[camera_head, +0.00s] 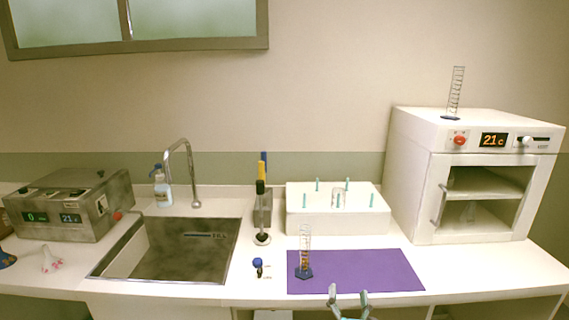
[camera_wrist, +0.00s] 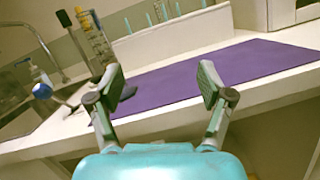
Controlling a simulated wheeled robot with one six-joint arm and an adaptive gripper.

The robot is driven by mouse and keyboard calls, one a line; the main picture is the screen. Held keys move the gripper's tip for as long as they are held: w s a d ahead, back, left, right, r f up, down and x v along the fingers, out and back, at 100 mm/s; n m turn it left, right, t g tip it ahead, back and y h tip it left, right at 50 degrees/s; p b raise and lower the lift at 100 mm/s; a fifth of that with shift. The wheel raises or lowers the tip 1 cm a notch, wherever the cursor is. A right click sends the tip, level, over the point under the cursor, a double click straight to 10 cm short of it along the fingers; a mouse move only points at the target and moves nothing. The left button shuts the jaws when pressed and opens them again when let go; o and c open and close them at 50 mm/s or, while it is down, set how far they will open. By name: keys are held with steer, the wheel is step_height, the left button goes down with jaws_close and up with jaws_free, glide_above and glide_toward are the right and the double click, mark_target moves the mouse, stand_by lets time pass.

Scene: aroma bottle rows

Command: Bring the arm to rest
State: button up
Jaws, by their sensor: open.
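My gripper (camera_head: 349,301) shows at the bottom edge of the head view, in front of the counter's front edge near the purple mat (camera_head: 375,270). In the wrist view my gripper (camera_wrist: 162,88) has its two fingers spread wide with nothing between them. The mat (camera_wrist: 225,70) lies beyond the fingertips. A graduated cylinder (camera_head: 305,255) with a blue base and some orange content stands upright on the mat's left part. It also shows behind the left finger in the wrist view (camera_wrist: 98,45), its base partly hidden.
A white rack (camera_head: 337,222) with teal pegs stands behind the mat. A small blue-topped item (camera_head: 258,264) lies left of the mat. A sink (camera_head: 175,250) and a grey device (camera_head: 70,205) are at left. A white oven (camera_head: 475,170) with another cylinder (camera_head: 455,95) on top stands at right.

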steer(key=s+f+m+g+y, duration=0.1)
steer(key=s+f+m, duration=0.4)
steer(key=s, duration=0.5)
steer(key=s+f+m+g+y, duration=0.15)
steer(key=s+f+m, duration=0.3)
steer(key=s, duration=0.55)
steer(key=s+f+m+g, duration=0.1)
steer(key=s+f+m, duration=0.4)
steer(key=s, duration=0.5)
steer(key=s+d+r+m+g, duration=0.1)
steer(key=s+r+m, duration=0.3)
steer(key=s+m, duration=0.4)
steer(key=s+d+r+m+g, duration=0.1)
steer(key=s+r+m, duration=0.3)
steer(key=s+m, duration=0.5)
steer(key=s, duration=0.8)
steer(key=shift+g+h, duration=0.35)
